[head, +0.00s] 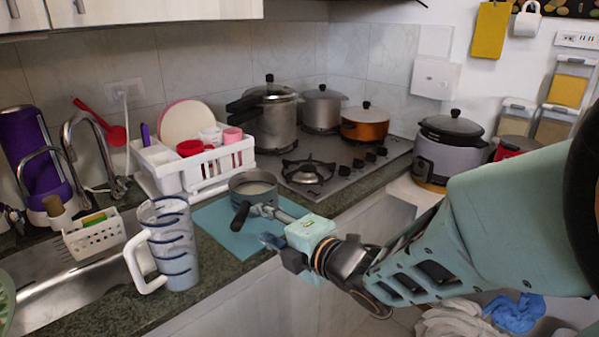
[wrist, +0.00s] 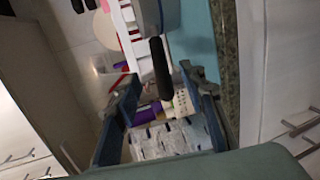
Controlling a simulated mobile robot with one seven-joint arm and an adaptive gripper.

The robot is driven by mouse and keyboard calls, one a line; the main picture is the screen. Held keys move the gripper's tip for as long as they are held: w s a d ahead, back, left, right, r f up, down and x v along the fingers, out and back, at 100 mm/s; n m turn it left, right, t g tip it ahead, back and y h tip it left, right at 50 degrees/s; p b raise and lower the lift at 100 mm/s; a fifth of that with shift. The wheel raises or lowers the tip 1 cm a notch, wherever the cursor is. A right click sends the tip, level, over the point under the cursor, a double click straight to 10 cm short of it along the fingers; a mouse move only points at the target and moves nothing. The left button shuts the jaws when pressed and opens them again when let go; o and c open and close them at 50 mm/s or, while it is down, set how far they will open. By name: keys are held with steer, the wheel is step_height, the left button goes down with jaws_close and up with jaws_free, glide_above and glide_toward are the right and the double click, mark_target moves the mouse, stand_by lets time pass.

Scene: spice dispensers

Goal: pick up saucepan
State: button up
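The saucepan (head: 254,187) is a small grey pot standing upright on a blue mat (head: 212,221), with its black handle (head: 240,216) pointing toward the counter's front. My gripper (head: 266,226) is open just right of the handle in the head view. One finger shows close to the handle there; I cannot tell whether it touches. In the wrist view the black handle (wrist: 161,68) lies between the directions of the two spread fingers of my gripper (wrist: 159,80). The saucepan's body (wrist: 155,14) is cut off by the top edge there.
A patterned pitcher (head: 173,243) stands left of the mat by the sink (head: 62,288). A white dish rack (head: 190,168) is behind the saucepan. The stove (head: 340,158), with several pots, is to the right. Bare mat lies around the saucepan's front.

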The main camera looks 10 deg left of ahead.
mark_target(243, 213)
steer(key=w+a+p, duration=0.1)
steer(key=p, duration=0.4)
steer(key=shift+w, duration=0.15)
steer(key=shift+a+f+p, duration=0.1)
steer(key=shift+p, duration=0.4)
steer(key=shift+x, duration=4.1)
steer(key=shift+f, duration=0.1)
steer(key=shift+c, duration=0.5)
jaws_close()
